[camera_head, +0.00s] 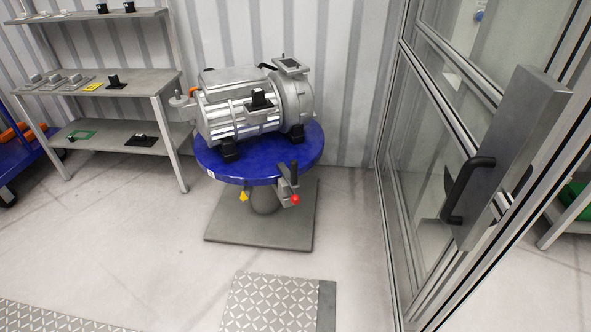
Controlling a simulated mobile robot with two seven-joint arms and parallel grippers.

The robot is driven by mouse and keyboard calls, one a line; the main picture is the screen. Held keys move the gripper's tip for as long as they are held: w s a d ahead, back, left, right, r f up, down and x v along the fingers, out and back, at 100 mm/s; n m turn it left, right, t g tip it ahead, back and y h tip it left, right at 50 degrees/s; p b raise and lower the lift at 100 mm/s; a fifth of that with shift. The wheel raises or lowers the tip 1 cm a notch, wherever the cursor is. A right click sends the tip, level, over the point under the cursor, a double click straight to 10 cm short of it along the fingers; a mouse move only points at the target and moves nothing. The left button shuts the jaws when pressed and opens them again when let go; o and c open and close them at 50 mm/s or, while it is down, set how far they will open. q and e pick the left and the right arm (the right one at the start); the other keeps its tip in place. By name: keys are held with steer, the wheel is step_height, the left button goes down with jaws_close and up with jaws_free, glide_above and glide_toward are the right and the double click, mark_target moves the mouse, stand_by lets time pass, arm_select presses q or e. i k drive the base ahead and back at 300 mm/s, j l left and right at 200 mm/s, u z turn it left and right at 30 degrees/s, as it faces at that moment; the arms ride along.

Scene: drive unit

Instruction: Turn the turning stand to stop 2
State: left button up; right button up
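The turning stand is a round blue table (258,171) on a short grey pedestal with a square grey base plate (283,231). A silver ribbed drive unit (228,109) lies on it on black feet. At the table's front edge are a dark upright handle (289,174) and a lever with a red knob (295,199). A yellow pointer (244,196) shows below the front rim. A small white label sits on the rim at left; I cannot read it. Neither of my grippers is in view.
A grey shelf bench (140,83) with small parts stands at the left. A glass door with a black handle (463,189) takes up the right side. A metal tread plate (271,303) lies on the floor in front of the stand.

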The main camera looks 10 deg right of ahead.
mark_target(233, 145)
steer(key=i, duration=0.5)
steer(key=i+l, duration=0.15)
steer(key=i, duration=0.4)
steer(key=j+u, duration=0.05)
